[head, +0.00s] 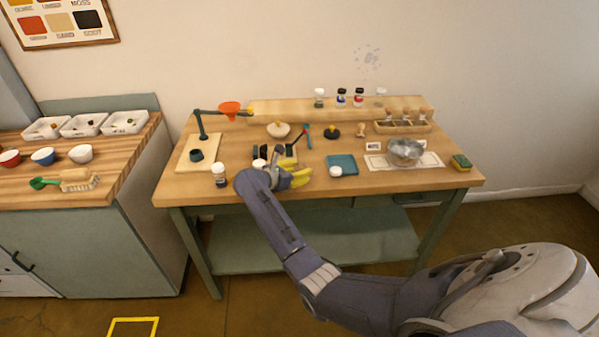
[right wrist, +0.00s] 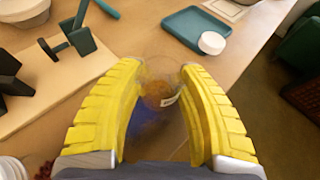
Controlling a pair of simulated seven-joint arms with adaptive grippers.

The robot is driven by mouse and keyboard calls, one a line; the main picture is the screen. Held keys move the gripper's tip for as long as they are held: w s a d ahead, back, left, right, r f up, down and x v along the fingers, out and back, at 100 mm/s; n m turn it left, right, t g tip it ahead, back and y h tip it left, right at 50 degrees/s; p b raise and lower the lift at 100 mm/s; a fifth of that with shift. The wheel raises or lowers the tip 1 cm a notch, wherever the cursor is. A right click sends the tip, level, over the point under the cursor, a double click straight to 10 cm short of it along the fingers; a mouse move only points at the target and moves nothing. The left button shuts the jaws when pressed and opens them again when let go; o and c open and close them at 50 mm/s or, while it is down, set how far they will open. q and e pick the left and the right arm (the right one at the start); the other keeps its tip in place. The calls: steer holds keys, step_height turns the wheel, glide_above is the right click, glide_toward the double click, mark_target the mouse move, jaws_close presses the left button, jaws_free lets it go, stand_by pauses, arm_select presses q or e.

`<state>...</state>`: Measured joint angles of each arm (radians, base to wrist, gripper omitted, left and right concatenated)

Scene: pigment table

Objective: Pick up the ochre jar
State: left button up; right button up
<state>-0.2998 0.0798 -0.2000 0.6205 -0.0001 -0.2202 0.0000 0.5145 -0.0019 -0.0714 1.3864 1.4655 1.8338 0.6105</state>
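In the right wrist view a small clear jar with ochre contents and a white label, the ochre jar (right wrist: 158,94), stands between the two yellow fingers of my right gripper (right wrist: 162,72). The fingers lie close on both sides of it; whether they press on the glass I cannot tell. A dark blue patch shows just below the jar between the fingers. In the head view my right gripper (head: 299,178) is low at the table's front part, its yellow fingers pointing right, and the jar is hidden there. My left gripper is not in view.
A teal tray (head: 342,161) and a small white round dish (head: 336,172) lie right of the gripper. A white-lidded jar (head: 219,175) stands to its left. A glass bowl (head: 404,151) stands farther right. A board with a dark green stand (right wrist: 72,38) is close to the left finger.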

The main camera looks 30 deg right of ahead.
steer(key=c, duration=0.3)
steer(key=shift+c, duration=0.2)
